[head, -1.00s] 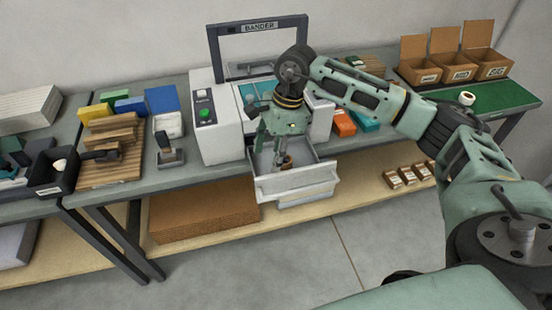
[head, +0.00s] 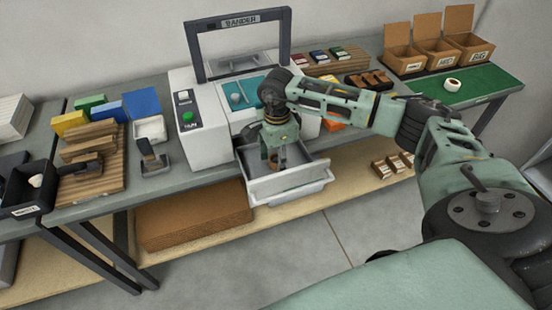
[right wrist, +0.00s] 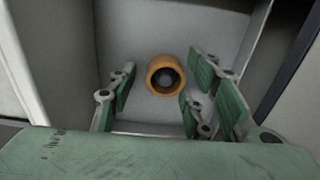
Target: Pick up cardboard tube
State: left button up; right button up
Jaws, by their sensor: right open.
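The cardboard tube (right wrist: 165,76) stands on end in the open drawer (head: 290,184) of the sander. In the right wrist view I look down into its round orange-brown rim and dark hollow. In the head view it is mostly hidden behind my right gripper (head: 275,158), which points down into the drawer. The right wrist view shows the green fingers of my right gripper (right wrist: 163,92) open, spread to the left and right of the tube, with visible gaps on both sides. My left gripper is not in view.
The grey sander (head: 205,135) with its dark frame stands behind the drawer. Drawer walls are close around my right fingers. Wood blocks (head: 92,140) and a white dish (head: 150,128) lie left. Cardboard boxes (head: 440,50) and a white roll (head: 452,85) are at right.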

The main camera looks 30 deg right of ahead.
jog(key=c, duration=0.4)
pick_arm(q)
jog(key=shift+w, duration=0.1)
pick_arm(e)
jog(key=c, duration=0.4)
jog(key=shift+r, duration=0.1)
